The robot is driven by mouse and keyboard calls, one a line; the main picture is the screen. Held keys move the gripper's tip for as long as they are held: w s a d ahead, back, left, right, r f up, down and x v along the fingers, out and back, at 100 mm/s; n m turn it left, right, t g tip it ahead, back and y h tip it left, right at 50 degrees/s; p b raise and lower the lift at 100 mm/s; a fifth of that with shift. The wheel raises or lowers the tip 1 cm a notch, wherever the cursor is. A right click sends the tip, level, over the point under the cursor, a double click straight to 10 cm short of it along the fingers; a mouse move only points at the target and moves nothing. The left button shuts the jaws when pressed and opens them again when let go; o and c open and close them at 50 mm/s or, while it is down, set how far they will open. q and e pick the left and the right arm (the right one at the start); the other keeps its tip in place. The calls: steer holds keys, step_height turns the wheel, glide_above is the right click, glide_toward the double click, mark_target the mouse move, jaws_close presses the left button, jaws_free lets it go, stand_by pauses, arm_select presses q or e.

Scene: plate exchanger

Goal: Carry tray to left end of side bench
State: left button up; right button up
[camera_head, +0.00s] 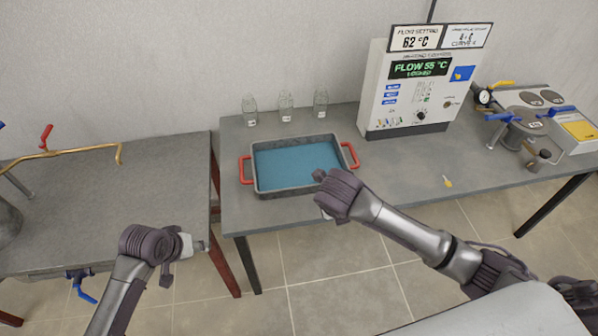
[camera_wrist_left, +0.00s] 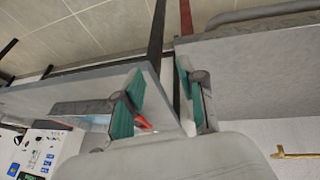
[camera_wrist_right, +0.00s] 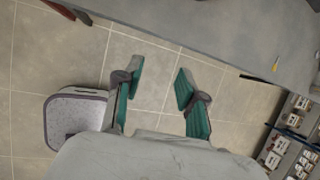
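The grey tray (camera_head: 257,177) with a blue inside and red handles sits on the bench (camera_head: 400,175) that carries the control unit. Its left handle (camera_head: 245,170) and right handle (camera_head: 350,155) are both free. My left gripper (camera_head: 204,245) is open and empty, low at the gap between the two benches, apart from the tray. In the left wrist view a red handle (camera_wrist_left: 142,123) shows beyond the fingers (camera_wrist_left: 160,80). My right gripper (camera_head: 321,192) is in front of the tray's right front corner. The right wrist view shows its fingers (camera_wrist_right: 160,73) open over floor, with nothing between them.
Another grey bench (camera_head: 110,195) stands at the left, with a brass pipe (camera_head: 70,152) at its back. Several glass bottles (camera_head: 286,107) stand behind the tray. The control unit (camera_head: 420,85) is right of it. A small yellow item (camera_head: 447,182) lies further right.

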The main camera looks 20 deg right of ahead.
arm_select(q)
steer(key=shift+s+a, duration=0.1)
arm_select(e)
steer(key=v, duration=0.4)
steer(key=shift+s+r, duration=0.15)
steer(key=shift+r, duration=0.25)
steer(key=shift+a, duration=0.1)
